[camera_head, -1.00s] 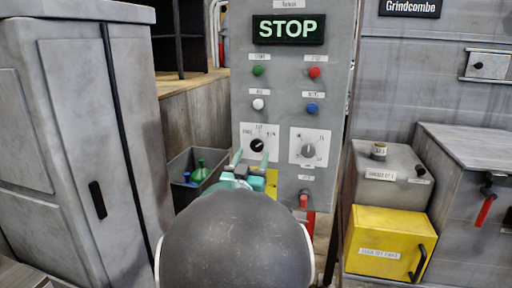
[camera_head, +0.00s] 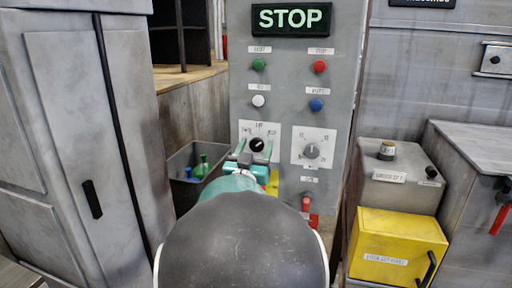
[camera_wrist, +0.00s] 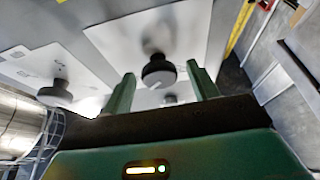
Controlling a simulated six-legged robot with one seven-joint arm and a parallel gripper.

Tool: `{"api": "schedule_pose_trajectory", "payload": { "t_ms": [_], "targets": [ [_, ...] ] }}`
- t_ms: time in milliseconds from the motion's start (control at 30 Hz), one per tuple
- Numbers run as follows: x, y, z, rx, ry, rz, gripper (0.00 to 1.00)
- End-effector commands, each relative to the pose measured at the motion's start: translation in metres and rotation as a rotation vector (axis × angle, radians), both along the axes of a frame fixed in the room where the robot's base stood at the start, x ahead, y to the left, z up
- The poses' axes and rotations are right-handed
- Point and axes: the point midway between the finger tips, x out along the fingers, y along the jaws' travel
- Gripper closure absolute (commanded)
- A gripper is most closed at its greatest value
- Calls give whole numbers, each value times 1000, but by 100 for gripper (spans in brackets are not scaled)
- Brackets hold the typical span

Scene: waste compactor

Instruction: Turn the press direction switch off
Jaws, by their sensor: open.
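The grey control panel (camera_head: 286,180) stands in the middle of the head view. A black rotary switch (camera_head: 257,144) on a white plate, its label too blurred to read fully, sits at the panel's lower left. My gripper (camera_head: 254,152) is open, its green fingers on either side of this knob in the picture. In the wrist view a dark round knob (camera_wrist: 158,72) lies between the two fingertips (camera_wrist: 161,85) and a little beyond them. I cannot tell whether the fingers touch it.
A second grey knob (camera_head: 312,151) is to the right. Green (camera_head: 258,64), red (camera_head: 319,66), white (camera_head: 258,100) and blue (camera_head: 316,105) buttons sit above, under a lit STOP sign (camera_head: 291,18).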

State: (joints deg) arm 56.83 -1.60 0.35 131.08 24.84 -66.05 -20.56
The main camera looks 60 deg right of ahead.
Motion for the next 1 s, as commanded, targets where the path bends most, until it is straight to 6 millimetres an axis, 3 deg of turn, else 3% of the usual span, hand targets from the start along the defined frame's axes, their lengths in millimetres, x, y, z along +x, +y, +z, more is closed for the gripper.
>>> {"api": "schedule_pose_trajectory", "payload": {
  "t_ms": [233, 467, 1000],
  "targets": [
    [0, 1, 0, 0, 0, 0, 41],
    [0, 1, 0, -1, 0, 0, 85],
    [0, -1, 1, -22, 127, 1, 85]
  ]
}}
